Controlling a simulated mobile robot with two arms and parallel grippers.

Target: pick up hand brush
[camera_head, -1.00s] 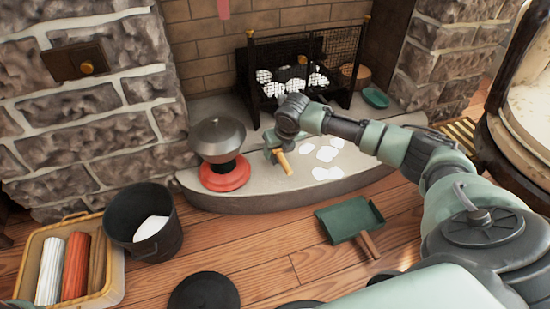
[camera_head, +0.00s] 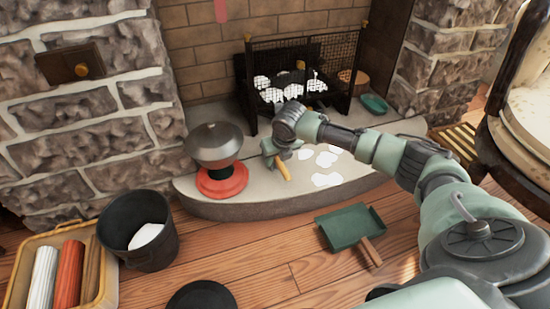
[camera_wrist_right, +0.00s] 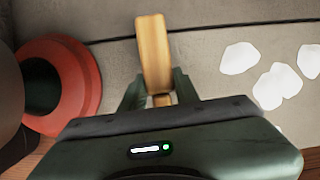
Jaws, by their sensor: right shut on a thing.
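The hand brush shows as a wooden, yellowish handle (camera_head: 283,171) at my right gripper (camera_head: 277,154), over the pale stone hearth. In the right wrist view, the same handle (camera_wrist_right: 153,50) stands between the two green fingers of the right gripper (camera_wrist_right: 157,88), which is shut on it. The bristle end is not clearly visible; I cannot tell whether the brush touches the hearth. My left gripper is not in view.
A grey pot on a red base (camera_head: 222,182) stands close left of the right gripper. White patches (camera_head: 326,179) lie on the hearth (camera_head: 240,208). A green dustpan (camera_head: 350,226), a black bucket (camera_head: 112,235) and a wood crate (camera_head: 105,290) are on the floor.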

